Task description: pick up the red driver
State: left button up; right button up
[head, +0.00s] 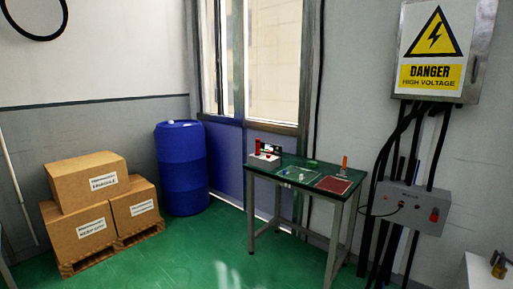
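The work table (263,175) with a dark green top stands in the middle right. A small upright orange-red item (345,163) is at its back right; it may be the red driver, but it is too small to be sure. A red upright part (258,147) stands at the back left on a small white device (264,158); I cannot tell if it is a driver. Neither of my grippers is in view.
A dark red mat (333,185) lies on the table's right side. A blue barrel (181,170) and cardboard boxes (88,183) on a pallet stand left. A grey control box (411,207) and cables are on the right wall. Green floor (190,255) before the table is clear.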

aim_at(258, 140)
jog(key=i, duration=0.5)
jog(key=i+u, duration=0.15)
jog(key=i, duration=0.4)
jog(key=i+l, duration=0.15)
jog(key=i, duration=0.35)
jog(key=i+l+u, duration=0.1)
jog(key=i, duration=0.4)
jog(key=i+l+u, duration=0.1)
jog(key=i, duration=0.45)
jog(key=i+l, duration=0.2)
jog(key=i, duration=0.3)
